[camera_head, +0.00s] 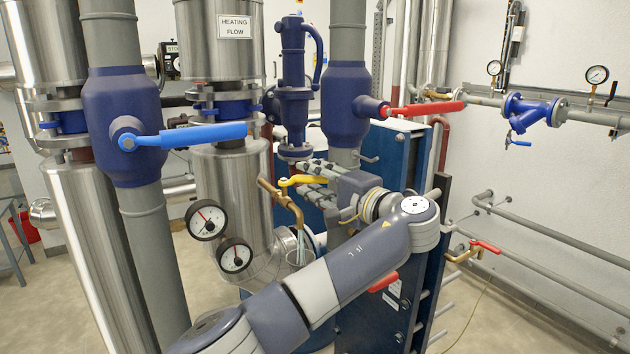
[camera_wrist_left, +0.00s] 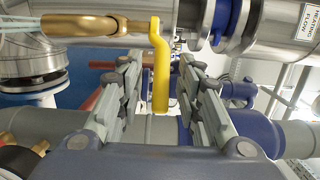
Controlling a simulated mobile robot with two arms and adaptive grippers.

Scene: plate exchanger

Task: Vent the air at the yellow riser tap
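The yellow tap handle (camera_head: 303,180) sits on a brass tap body (camera_head: 284,203) in front of the blue plate unit. In the left wrist view the yellow handle (camera_wrist_left: 160,70) is a cranked lever beside the brass body (camera_wrist_left: 95,27). My left gripper (camera_head: 308,182) reaches in from the lower right of the tap. In the wrist view its two fingers (camera_wrist_left: 158,85) are apart, one on each side of the handle, with gaps visible on both sides. The gripper is open and empty. My right gripper is not in view.
A blue lever (camera_head: 198,135) and a red lever (camera_head: 428,109) sit on the large valves nearby. Two gauges (camera_head: 206,219) hang left of the tap. Steel pipes (camera_head: 226,180) stand close behind. Another red-handled tap (camera_head: 485,247) is at the right; open floor lies below it.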

